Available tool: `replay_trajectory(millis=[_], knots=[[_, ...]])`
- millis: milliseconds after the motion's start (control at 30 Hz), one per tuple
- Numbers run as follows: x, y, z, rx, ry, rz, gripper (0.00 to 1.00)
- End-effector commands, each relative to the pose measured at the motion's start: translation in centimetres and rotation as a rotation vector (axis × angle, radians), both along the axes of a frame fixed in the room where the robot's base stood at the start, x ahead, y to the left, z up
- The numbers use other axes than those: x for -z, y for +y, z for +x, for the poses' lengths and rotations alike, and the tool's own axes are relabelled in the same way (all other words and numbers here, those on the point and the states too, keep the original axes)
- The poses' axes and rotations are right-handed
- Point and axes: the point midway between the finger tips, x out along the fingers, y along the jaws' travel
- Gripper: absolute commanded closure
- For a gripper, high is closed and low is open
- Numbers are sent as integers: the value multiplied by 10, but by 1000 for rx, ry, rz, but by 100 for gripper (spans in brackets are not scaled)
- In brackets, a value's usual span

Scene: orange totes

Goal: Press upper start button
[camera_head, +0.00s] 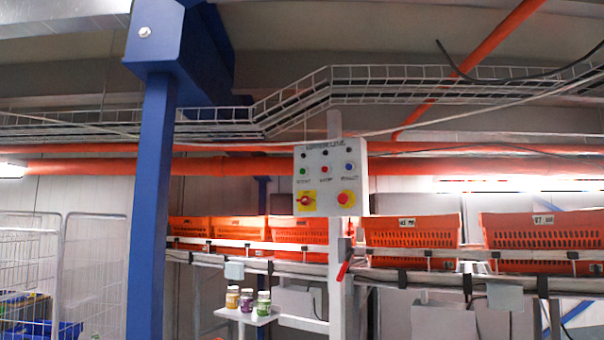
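A white control panel (330,185) is fixed to a grey post, a little right of the picture's middle. A green button (303,169), a red button (324,169) and a blue button (349,166) sit in a row with small labels below. The label under the green button seems to read START, but it is blurred. Small dark round parts sit above the row, below a blurred heading. A red rotary switch on a yellow plate (306,200) is at lower left, and a red mushroom knob (346,198) at lower right. My gripper is not in view, and nothing covers the panel.
Orange totes (412,231) line a conveyor behind the post. A blue column (153,210) stands left of the panel. Small jars (247,300) stand on a low shelf. A red handle (344,262) is below the panel. A wire cage (92,270) is at far left.

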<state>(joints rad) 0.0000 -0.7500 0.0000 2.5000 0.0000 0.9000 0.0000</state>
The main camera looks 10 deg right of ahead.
Motion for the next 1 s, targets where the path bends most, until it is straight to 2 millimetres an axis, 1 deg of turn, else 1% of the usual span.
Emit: replay_trajectory(millis=[67,667,1000], knots=[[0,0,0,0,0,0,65],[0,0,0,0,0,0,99],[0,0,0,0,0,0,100]])
